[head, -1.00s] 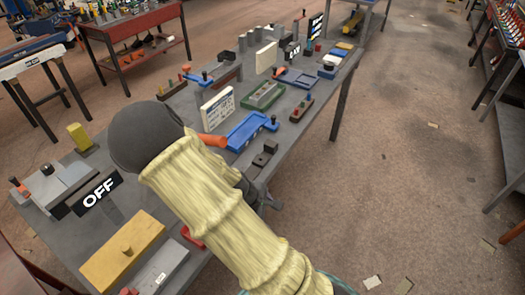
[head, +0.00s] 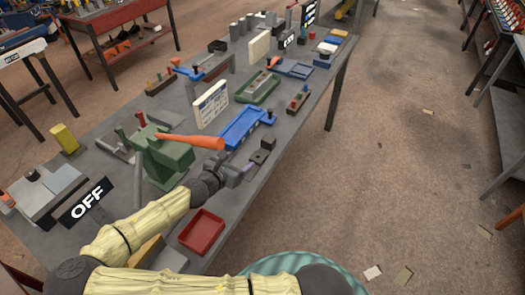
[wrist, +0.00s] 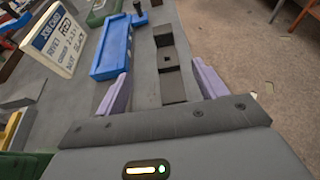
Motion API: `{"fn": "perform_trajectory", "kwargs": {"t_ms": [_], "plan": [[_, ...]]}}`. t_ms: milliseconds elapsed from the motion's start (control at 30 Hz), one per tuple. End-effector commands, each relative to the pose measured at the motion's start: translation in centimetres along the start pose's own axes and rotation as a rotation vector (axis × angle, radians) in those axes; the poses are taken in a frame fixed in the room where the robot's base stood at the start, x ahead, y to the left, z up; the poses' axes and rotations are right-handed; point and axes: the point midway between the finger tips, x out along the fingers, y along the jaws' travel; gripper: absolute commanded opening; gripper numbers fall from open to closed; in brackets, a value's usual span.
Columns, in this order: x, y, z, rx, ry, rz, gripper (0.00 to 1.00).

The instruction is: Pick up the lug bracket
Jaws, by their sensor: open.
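The lug bracket appears to be the dark grey stepped piece (head: 264,151) near the bench's right edge, beside the blue tray. In the wrist view it is a dark block with a small hole (wrist: 166,42), its long side pointing away from me. My gripper (head: 246,167) is just in front of it in the head view. In the wrist view my gripper (wrist: 161,72) is open, with pale purple fingers on either side of the bracket's near end. I see gaps on both sides and no contact. I cannot tell the fingertips' height relative to it.
A blue tray (wrist: 112,48) lies close left of the bracket. A green fixture with an orange handle (head: 190,141) stands left of my gripper, and a red tray (head: 203,230) lies nearer me. A white sign (head: 211,103) stands behind. The bench edge and open floor are right.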

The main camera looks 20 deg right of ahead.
Motion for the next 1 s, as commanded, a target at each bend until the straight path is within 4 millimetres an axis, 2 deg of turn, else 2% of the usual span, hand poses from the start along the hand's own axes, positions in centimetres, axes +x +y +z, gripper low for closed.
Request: {"fn": "perform_trajectory", "kwargs": {"t_ms": [167,800,1000], "plan": [[1.1,-0.1,0.1,0.001,0.001,-0.003,0.71],[11.4,-0.2,0.1,0.001,0.002,-0.003,0.71],[12.3,-0.1,-0.1,0.003,0.002,-0.001,0.71]]}}
